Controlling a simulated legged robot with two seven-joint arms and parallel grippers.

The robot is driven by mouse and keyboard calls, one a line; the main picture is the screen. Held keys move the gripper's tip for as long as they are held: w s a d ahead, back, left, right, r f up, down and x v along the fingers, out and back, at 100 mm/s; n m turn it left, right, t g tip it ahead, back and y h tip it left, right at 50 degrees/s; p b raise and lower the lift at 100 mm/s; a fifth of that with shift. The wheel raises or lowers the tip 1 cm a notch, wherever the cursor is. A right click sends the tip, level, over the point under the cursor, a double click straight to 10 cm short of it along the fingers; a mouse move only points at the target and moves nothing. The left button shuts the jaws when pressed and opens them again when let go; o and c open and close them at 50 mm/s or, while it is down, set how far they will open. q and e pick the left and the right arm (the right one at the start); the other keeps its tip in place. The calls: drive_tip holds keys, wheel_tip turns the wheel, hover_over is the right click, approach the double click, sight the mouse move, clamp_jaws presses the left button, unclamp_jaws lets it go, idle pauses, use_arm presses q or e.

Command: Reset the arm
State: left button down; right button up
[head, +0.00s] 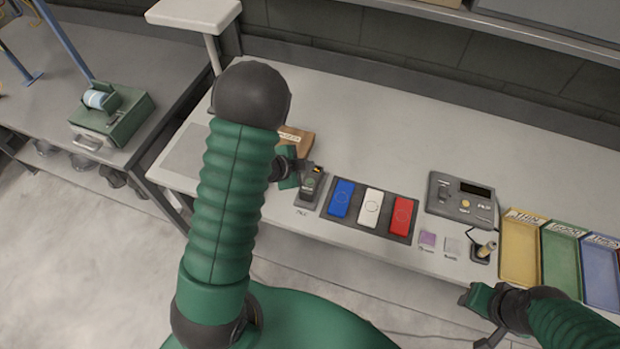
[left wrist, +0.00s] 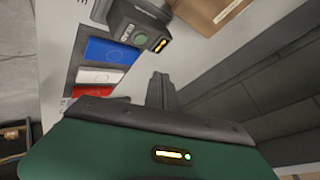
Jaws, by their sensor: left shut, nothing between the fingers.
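My left arm crosses the middle of the head view, and its gripper (head: 292,172) is over the table beside a small dark device with a round green button (head: 311,184). The fingers also show in the left wrist view (left wrist: 160,88), shut with nothing between them. The device (left wrist: 140,38) lies ahead of them there; I cannot tell whether they touch it in the head view. My right gripper (head: 482,315) is at the lower right, by the table's front edge; its finger opening is unclear.
A dark tray holds a blue (head: 342,198), a white (head: 370,207) and a red block (head: 402,215). A grey control box (head: 461,199) and yellow (head: 520,252), green (head: 563,257) and blue trays (head: 602,270) stand right. A cardboard box (head: 296,141) is behind my left gripper. The table's back is clear.

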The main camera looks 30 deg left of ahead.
idle(0.6)
use_arm(q)
drive_tip(key=shift+w+r+n+y+b, duration=0.2)
drive_tip(key=shift+n+y+b, duration=0.2)
drive_tip(key=shift+n, duration=0.2)
drive_tip(key=s+d+r+n+g+y+b, duration=0.1)
drive_tip(key=s+d+n+g+b, duration=0.3)
drive_tip(key=s+d+n, duration=0.6)
drive_tip(key=s+d+r+g, duration=0.1)
drive_tip(key=s+g, duration=0.1)
drive_tip(key=s, duration=0.3)
drive_tip(key=shift+d+r, duration=0.2)
drive_tip(key=shift+d, duration=0.05)
drive_tip(key=shift+s+d, duration=0.15)
drive_tip(key=shift+d, duration=0.15)
drive_tip(key=shift+a, duration=0.2)
